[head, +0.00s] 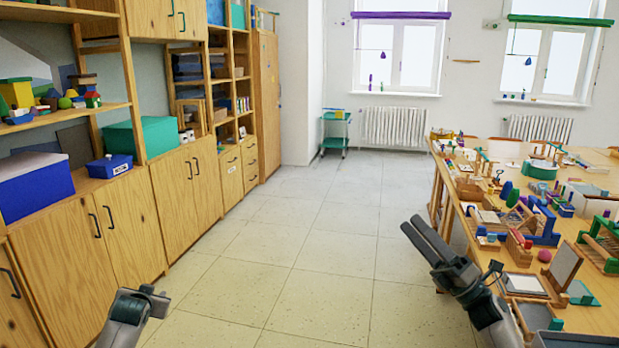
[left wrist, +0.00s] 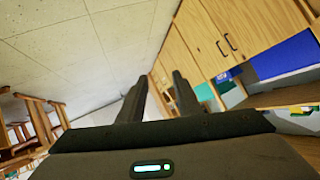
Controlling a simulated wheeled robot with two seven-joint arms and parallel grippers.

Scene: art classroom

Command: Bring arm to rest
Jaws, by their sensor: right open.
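My left arm's end (head: 130,310) is low at the left of the head view, in front of the wooden cabinets; its fingers cannot be made out there. In the left wrist view, the two dark fingers of my left gripper (left wrist: 160,78) stand apart with nothing between them. My right gripper (head: 412,224) is in the head view, beside the left edge of the long table. It points up and to the left over the floor. It is open, and no object shows between its fingers.
The long wooden table (head: 595,312) at right is crowded with craft tools and wooden pieces. Wooden cabinets (head: 130,220) and shelves with boxes line the left wall. The tiled floor (head: 290,250) between is clear. A small green trolley (head: 335,132) stands near the far wall.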

